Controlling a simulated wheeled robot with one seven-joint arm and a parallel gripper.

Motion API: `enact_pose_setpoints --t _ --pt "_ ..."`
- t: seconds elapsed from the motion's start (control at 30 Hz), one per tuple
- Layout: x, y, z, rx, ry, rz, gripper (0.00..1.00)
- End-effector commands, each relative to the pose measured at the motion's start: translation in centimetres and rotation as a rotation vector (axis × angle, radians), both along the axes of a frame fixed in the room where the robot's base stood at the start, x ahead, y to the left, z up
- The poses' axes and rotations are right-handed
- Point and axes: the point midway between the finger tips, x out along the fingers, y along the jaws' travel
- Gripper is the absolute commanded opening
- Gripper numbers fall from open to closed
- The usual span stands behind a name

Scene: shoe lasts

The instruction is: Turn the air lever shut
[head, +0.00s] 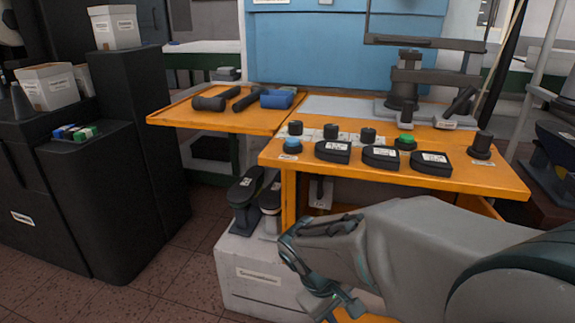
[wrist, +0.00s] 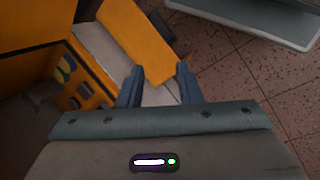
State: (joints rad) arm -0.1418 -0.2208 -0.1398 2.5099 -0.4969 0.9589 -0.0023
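I cannot tell for sure which part is the air lever. A black, tilted handle-like part (head: 460,103) stands at the back right of the orange bench (head: 470,180), beside a small label. A small dark fitting on a pale plate (head: 319,192) shows under the bench's front edge; its details are too small to read. My gripper (head: 335,306) is low in front of the bench, beside the white box, apart from both parts. In the wrist view my gripper (wrist: 159,84) has its two fingers apart with nothing held between them.
The bench top carries several black knobs, a blue button (head: 291,145), a green button (head: 406,141) and black labelled blocks (head: 381,157). A machine stand (head: 404,85) is behind. A white box (head: 250,280) with dark shoe lasts (head: 244,190) stands below. Floor at left (head: 160,285) is clear.

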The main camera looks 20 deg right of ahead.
Motion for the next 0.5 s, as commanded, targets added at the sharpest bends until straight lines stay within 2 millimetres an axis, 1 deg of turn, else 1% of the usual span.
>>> enact_pose_setpoints --t 0.03,0.1,0.17,0.2,0.3,0.4,0.47,0.5 --pt "0.3 -1.4 0.2 -0.072 0.042 0.063 0.32" --pt "0.9 -3.4 0.5 -0.183 0.096 0.157 0.32" --pt "1.6 -5.1 1.0 -0.277 0.139 0.237 0.32" --pt "2.1 -6.1 1.3 -0.341 0.167 0.292 0.32" --pt "3.9 -8.3 2.5 -0.499 0.235 0.435 0.32" --pt "6.2 -9.8 3.9 -0.658 0.299 0.584 0.32" --pt "7.7 -10.3 4.7 -0.753 0.333 0.675 0.32" --pt "8.8 -10.5 5.3 -0.817 0.356 0.739 0.32"
